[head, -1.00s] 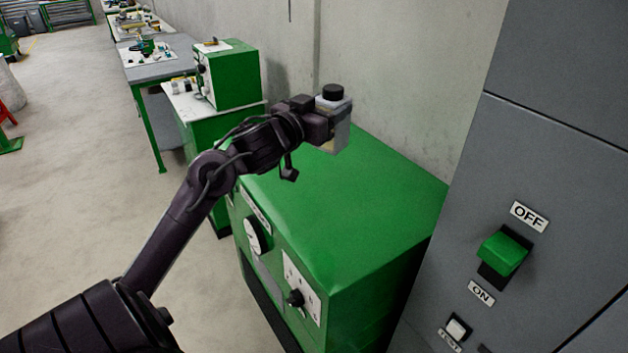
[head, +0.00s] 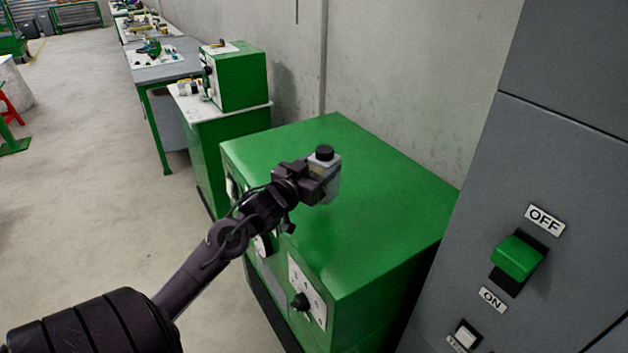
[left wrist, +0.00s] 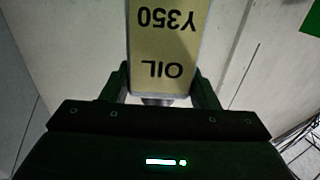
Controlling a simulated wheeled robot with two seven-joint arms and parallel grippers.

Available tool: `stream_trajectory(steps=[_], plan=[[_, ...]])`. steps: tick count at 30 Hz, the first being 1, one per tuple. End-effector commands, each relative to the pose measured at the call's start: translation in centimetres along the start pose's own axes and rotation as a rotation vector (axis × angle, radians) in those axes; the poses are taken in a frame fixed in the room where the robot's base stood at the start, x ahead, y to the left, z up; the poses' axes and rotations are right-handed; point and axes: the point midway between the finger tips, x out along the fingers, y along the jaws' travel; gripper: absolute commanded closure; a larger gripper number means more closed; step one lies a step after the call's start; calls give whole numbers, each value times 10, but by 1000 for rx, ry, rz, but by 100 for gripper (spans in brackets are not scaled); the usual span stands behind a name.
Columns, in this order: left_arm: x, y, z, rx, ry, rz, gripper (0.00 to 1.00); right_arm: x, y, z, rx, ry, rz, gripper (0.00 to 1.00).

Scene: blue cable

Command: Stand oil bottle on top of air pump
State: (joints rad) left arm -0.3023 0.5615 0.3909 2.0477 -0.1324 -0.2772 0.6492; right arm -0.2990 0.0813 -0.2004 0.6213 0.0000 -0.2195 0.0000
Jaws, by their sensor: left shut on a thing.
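The oil bottle (head: 328,180) is a small pale container with a black cap, held upright. My left gripper (head: 318,184) is shut on it. In the left wrist view the bottle (left wrist: 165,45) shows a yellowish label reading "OIL Y350", upside down, between the fingers of my left gripper (left wrist: 166,85). The air pump appears to be the large green cabinet (head: 370,225) with a dial and knob on its front. The bottle is in front of its top in the head view; I cannot tell whether they touch. My right gripper is not in view.
A grey panel (head: 560,180) with a green switch (head: 517,257) stands close at right. A concrete wall (head: 400,70) runs behind the green cabinet. A smaller green box (head: 238,80) sits on a bench beyond. The cabinet's top around the bottle is clear.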

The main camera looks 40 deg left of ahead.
Motion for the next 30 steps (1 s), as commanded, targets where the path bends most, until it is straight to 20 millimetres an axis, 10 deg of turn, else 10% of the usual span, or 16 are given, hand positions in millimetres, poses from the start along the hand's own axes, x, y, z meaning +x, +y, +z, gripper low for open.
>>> stream_trajectory(steps=[21,22,30], plan=[[0,0,44,-1,3,0,80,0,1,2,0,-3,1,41],[0,0,46,-1,-1,0,44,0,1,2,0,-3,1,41],[0,0,46,0,-1,1,24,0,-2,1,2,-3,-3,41]])
